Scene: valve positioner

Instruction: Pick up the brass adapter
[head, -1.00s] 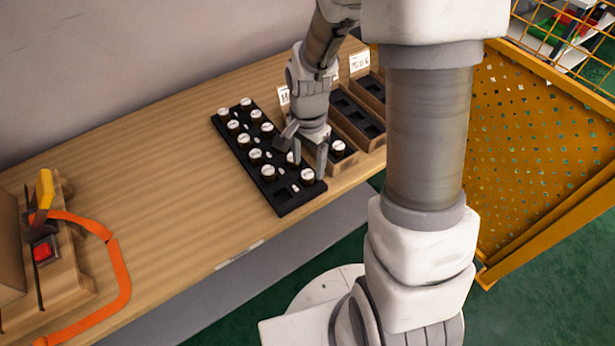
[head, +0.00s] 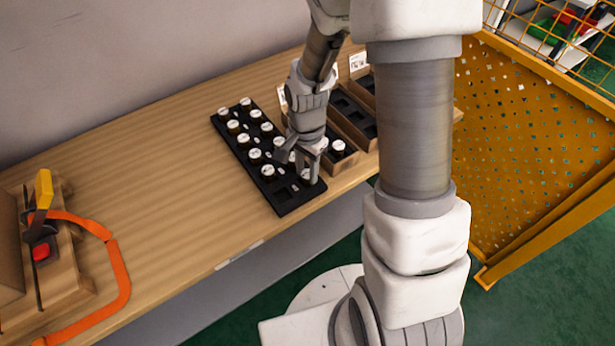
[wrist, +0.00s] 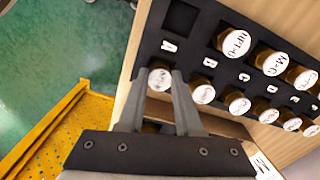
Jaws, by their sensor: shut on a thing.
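The brass adapter with a white lettered cap (wrist: 159,79) is between my fingertips in the wrist view. Its lettering is partly hard to read. In the head view its white cap (head: 306,175) shows at the front right corner of the black tray (head: 258,190), still at its slot. My gripper (head: 298,172) reaches down over that corner and is shut on this adapter; the gripper also shows in the wrist view (wrist: 157,88). Several similar white-capped brass adapters stand in rows in the tray. The fingers hide part of the held adapter's body.
Empty square slots (head: 283,194) are at the tray's front. Wooden bins (head: 350,125) with dark inserts stand right of the tray; one holds a white-capped part (head: 338,146). A fixture with an orange strap (head: 118,270) is at left. The bench middle is clear. A yellow mesh cage (head: 530,170) is at right.

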